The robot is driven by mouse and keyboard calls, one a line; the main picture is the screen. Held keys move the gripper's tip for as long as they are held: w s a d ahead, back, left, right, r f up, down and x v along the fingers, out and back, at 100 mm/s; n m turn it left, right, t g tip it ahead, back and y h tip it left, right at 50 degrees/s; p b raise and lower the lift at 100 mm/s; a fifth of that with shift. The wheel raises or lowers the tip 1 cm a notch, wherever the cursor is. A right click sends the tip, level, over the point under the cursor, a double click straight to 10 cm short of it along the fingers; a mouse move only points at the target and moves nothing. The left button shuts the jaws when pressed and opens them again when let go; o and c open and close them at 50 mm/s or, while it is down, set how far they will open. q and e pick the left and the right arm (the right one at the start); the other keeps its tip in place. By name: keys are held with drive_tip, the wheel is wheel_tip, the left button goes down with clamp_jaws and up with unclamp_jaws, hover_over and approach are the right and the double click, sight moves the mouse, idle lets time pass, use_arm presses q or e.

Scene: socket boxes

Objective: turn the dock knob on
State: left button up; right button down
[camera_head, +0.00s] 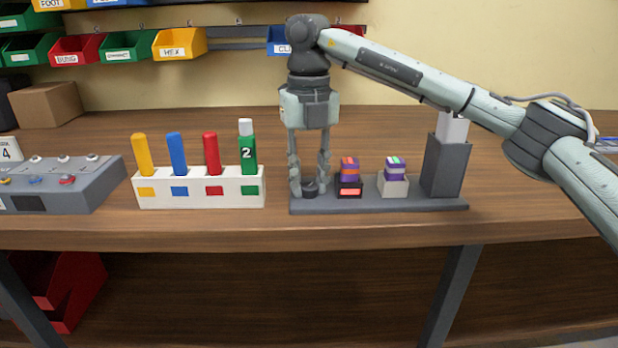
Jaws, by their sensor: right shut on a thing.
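The dock is a dark grey base plate (430,205) on the wooden bench. Its black knob (310,187) sits at the left end of the plate. My right gripper (310,188) points straight down with its fingers on either side of the knob, shut on it. To the right of the knob is a black socket box (349,190) with a lit red front, holding an orange and purple block (349,169). Beside it a white socket box (394,186) holds a purple block with a green top (395,167). My left gripper is not in view.
A grey post (446,166) stands at the plate's right end. Left of the dock is a white rack (200,192) with several coloured sticks, then a grey switch panel (75,185). A cardboard box (46,104) and hanging bins (128,46) are behind.

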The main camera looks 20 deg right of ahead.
sight(309, 186)
drive_tip(key=c, duration=1.2)
unclamp_jaws()
wheel_tip(309, 186, up, 12)
drive_tip(key=shift+r, duration=0.1)
